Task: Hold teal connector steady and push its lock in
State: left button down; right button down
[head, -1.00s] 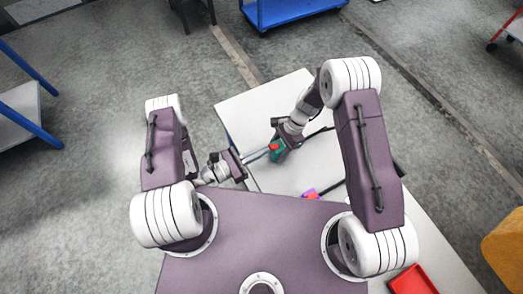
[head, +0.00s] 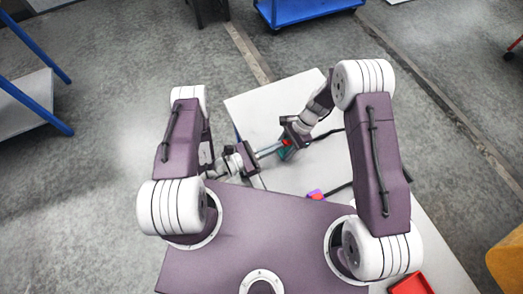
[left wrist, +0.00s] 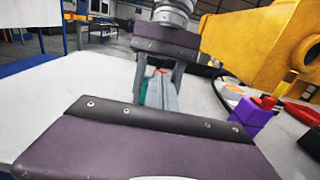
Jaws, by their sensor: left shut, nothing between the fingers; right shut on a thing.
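The teal connector (head: 284,155) is above the white table, in the grip of my right gripper (head: 288,144), which comes from the far right. Its red lock (head: 286,142) shows on the side toward my left gripper (head: 279,149). My left gripper is shut and empty, its fingertips close to the lock; I cannot tell if they touch. In the left wrist view, my left fingers (left wrist: 162,92) point ahead and cover most of the connector. A strip of teal (left wrist: 143,92) shows beside them. How far in the lock sits is hidden.
A purple connector (head: 315,194) with a red lock lies on the white table (head: 255,108); it also shows in the left wrist view (left wrist: 251,113). A red tray (head: 411,281) stands at the near right. Black cables run over the table. The table's far left is clear.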

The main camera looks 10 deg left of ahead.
pick_arm(q)
jog(key=v, duration=1.4)
jog(key=shift+d+r, duration=0.1)
pick_arm(e)
jog(key=c, duration=0.7)
grip_release()
pick_arm(q)
jog(key=shift+w, duration=0.1)
pick_arm(e)
jog(key=shift+o, duration=0.3)
jog(key=shift+w, duration=0.1)
jog(key=v, duration=1.2)
